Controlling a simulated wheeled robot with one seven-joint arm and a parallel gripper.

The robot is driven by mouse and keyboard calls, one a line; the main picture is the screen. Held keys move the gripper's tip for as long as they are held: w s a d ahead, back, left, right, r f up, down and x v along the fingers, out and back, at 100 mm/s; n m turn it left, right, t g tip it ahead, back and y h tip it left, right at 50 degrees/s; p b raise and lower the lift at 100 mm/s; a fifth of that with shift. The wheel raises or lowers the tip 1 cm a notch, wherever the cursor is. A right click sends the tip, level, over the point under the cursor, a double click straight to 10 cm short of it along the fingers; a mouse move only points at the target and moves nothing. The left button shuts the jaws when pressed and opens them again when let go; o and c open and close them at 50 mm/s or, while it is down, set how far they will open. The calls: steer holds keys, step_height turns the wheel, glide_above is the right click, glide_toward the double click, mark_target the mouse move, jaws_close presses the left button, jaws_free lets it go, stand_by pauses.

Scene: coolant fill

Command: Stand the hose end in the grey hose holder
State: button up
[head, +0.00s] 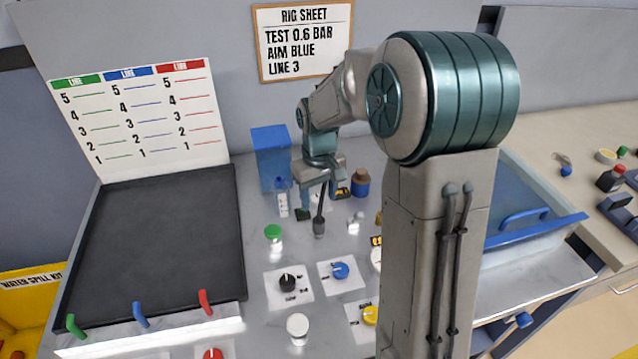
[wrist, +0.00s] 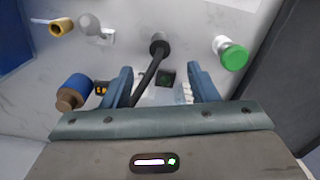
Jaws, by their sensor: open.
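A dark hose (head: 322,197) runs down from near my gripper (head: 316,192) to a small grey cylinder, seemingly the hose holder (head: 319,228), on the bench. In the wrist view the hose (wrist: 148,77) slants up to the dark round mouth of the holder (wrist: 160,46), and its end appears to be at or in it. How deep it sits cannot be told. My gripper (wrist: 161,85) is open. Its blue fingers are apart, and the hose passes between them in the picture, nearer the left finger, without visible grip. The hose's other end is hidden.
A green-capped bottle (head: 273,234) stands left of the holder, and a blue bottle with a brown cap (head: 360,182) behind right. A clear bottle (head: 282,197) and a blue container (head: 270,150) stand behind left. Valve knobs (head: 287,283) lie in front. A black panel (head: 150,245) is at left.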

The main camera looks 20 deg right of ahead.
steer(key=shift+r, duration=2.2)
